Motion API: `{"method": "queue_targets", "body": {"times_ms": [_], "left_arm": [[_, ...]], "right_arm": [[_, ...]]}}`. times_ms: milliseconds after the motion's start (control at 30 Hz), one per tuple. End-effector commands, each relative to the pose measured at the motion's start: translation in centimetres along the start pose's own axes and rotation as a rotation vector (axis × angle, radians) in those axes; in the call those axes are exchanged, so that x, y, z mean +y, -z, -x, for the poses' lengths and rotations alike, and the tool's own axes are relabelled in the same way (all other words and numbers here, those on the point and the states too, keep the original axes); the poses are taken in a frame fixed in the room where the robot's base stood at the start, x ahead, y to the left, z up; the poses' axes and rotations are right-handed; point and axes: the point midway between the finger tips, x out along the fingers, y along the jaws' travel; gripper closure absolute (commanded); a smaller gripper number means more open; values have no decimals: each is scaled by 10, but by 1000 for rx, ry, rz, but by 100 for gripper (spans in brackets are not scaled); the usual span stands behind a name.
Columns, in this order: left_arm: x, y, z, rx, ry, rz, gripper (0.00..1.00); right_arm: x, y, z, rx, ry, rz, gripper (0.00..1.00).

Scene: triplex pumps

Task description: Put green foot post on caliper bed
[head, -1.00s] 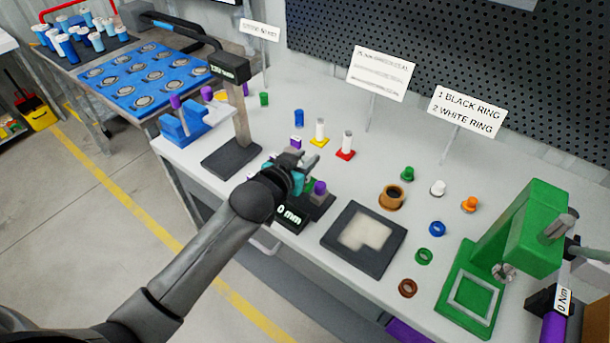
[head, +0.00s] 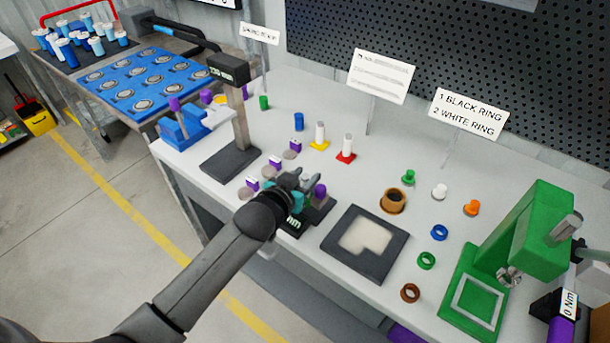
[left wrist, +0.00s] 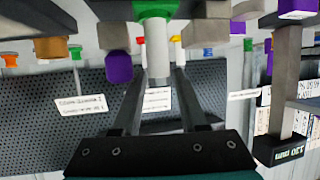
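The green foot post (left wrist: 162,48) is a white post with a green foot. In the left wrist view, which is upside down, it is upright between my fingers, with the foot at the top edge. My left gripper (head: 297,180) is shut on the post, over the dark caliper bed (head: 320,212) with its purple knob (head: 320,191). The gripper hides part of the bed and its display (head: 295,224). I cannot tell whether the foot touches the bed. My right gripper is not in view.
A yellow-foot post (head: 320,136) and a red-foot post (head: 347,148) stand behind the gripper. The height gauge (head: 240,125) stands to the left, with small purple-marked pieces between. A dark tray (head: 340,248) lies to the right, then several rings and a green press (head: 520,235).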

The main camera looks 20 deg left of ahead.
Motion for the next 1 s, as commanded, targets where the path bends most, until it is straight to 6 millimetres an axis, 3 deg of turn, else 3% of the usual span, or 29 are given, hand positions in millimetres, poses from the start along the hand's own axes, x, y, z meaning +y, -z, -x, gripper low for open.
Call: {"method": "queue_targets", "body": {"times_ms": [200,333,800,1000], "left_arm": [[0,4,2,1,0,-1,58],[0,3,14,-2,0,1,58],[0,3,92,-3,1,0,58],[0,3,113,-1,1,0,58]], "right_arm": [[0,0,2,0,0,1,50],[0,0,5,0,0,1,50],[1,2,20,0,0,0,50],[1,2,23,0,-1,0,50]]}}
